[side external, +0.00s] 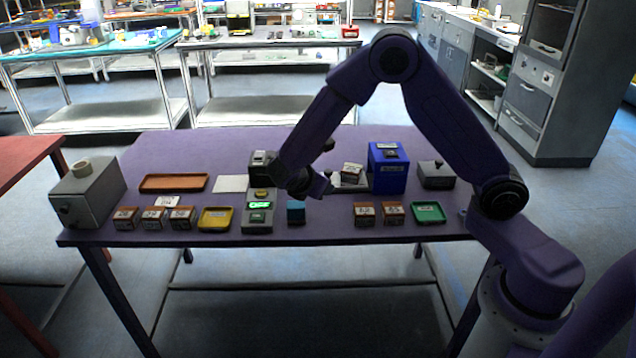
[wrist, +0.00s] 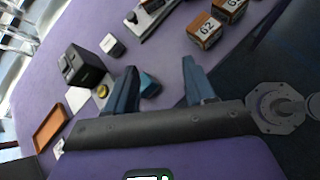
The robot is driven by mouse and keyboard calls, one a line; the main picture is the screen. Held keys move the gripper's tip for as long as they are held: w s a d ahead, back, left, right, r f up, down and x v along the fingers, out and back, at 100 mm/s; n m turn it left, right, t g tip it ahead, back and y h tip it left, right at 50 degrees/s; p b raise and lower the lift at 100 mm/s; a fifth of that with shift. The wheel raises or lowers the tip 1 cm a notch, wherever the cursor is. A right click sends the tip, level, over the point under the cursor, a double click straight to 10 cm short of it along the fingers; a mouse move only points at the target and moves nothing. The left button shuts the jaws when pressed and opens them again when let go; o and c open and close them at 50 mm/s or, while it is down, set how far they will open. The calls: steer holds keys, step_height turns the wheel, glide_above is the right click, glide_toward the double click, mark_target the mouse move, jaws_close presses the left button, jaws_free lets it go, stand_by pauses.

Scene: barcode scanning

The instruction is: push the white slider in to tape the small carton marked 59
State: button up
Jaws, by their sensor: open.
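A small carton (side external: 352,170) with a white label sits on the dark track right of my gripper in the side view. Its number is too small to read. A small white block (wrist: 112,45) stands left of the track (wrist: 155,18) in the wrist view. I cannot tell if it is the white slider. In the side view a pale part (side external: 328,174) shows at the track's left end, partly behind my gripper.
A teal block (wrist: 149,86) lies near the left finger. A black device (wrist: 84,66) stands to the left. A blue box (side external: 388,170) stands right of the carton. Cartons (side external: 364,214), a yellow tray (side external: 215,228) and a green tray (side external: 428,219) line the front edge.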

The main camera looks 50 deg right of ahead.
steer(key=shift+s+a+r, duration=0.15)
steer(key=shift+s, duration=0.2)
